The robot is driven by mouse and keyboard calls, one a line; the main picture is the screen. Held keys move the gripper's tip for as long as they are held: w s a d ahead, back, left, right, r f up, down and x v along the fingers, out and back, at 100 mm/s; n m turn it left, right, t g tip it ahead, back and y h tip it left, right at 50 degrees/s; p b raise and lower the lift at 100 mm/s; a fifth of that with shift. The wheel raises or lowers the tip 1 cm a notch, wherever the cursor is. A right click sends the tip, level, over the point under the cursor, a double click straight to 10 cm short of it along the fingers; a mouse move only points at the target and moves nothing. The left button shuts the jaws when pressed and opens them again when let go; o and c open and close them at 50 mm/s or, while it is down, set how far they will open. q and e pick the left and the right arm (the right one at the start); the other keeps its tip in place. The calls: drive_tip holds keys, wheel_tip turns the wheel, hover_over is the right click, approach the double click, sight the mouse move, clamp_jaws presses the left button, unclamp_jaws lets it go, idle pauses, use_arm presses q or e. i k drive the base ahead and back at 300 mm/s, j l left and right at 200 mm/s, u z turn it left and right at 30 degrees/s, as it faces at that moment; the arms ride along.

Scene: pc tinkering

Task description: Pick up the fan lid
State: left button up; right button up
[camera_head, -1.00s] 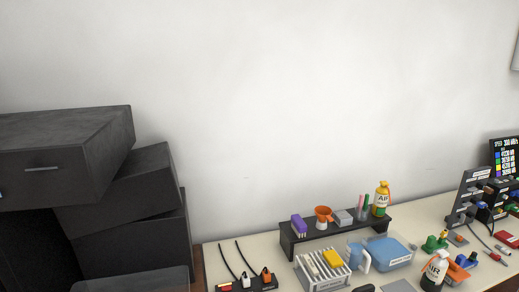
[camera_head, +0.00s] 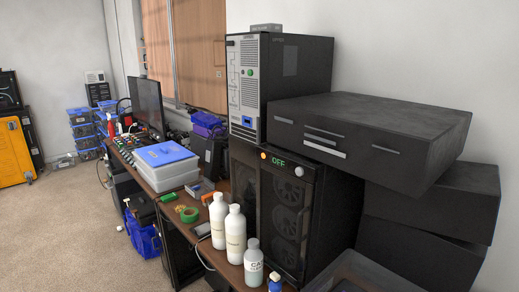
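I cannot clearly identify the fan lid. A black case (camera_head: 347,213) stands on the brown desk, with round fans (camera_head: 289,222) on its dark front panel and a green "OFF" display (camera_head: 277,161) above them. I cannot tell whether that panel is the lid. A grey translucent box or cover (camera_head: 366,274) shows at the bottom edge, partly cut off. Neither of my grippers is in view.
White bottles (camera_head: 235,234) and a clear bottle (camera_head: 253,262) stand before the case. A computer tower (camera_head: 290,75) and tilted black boxes (camera_head: 376,132) rise behind and right. A blue-lidded bin (camera_head: 165,155) sits farther left. Carpeted floor (camera_head: 70,220) is open at left.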

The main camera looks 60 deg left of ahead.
sight(160, 154)
drive_tip(key=u, duration=2.8)
drive_tip(key=i+j, duration=0.15)
drive_tip(key=i, duration=0.15)
drive_tip(key=i+j, duration=0.15)
drive_tip(key=i, duration=0.15)
